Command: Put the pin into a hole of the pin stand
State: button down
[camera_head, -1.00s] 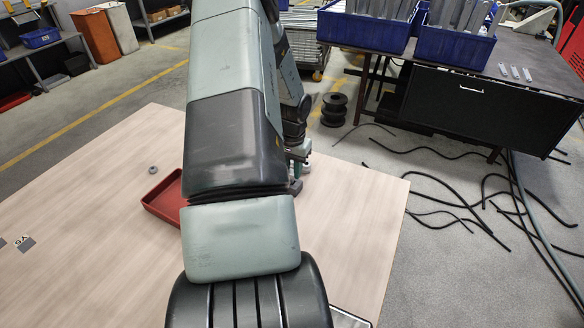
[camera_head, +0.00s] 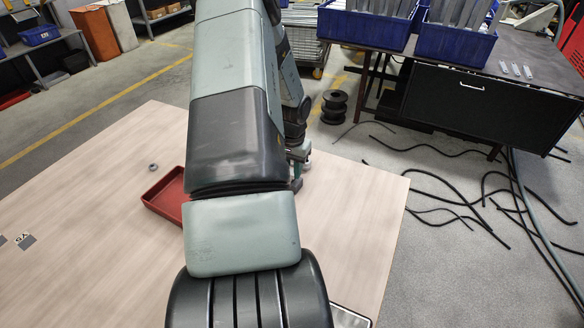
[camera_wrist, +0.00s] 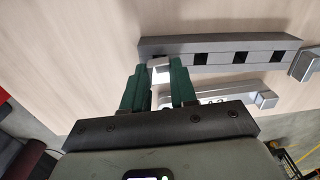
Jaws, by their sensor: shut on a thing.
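The pin stand (camera_wrist: 222,47) is a long grey bar with several dark square holes in a row, seen in the wrist view beyond my fingertips. My gripper (camera_wrist: 159,67) has green fingers and is shut on the pin (camera_wrist: 158,73), whose light grey end shows between the fingertips. The pin overlaps the leftmost visible hole of the stand in the picture. I cannot tell whether its tip is inside the hole or above it. In the head view my arm hides the stand and the pin.
A grey bar with a square end block (camera_wrist: 265,98) lies nearer than the stand, to the right of my fingers. Another grey block (camera_wrist: 306,64) is at the right edge. In the head view a red tray (camera_head: 152,205) and a small grey ring (camera_head: 153,167) are on the wooden table (camera_head: 90,220).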

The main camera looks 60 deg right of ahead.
jog(key=shift+f, duration=0.55)
dwell(0.4)
jog(key=c, duration=0.8)
grip_release()
jog(key=shift+r, duration=0.1)
jog(key=shift+r, duration=2.9)
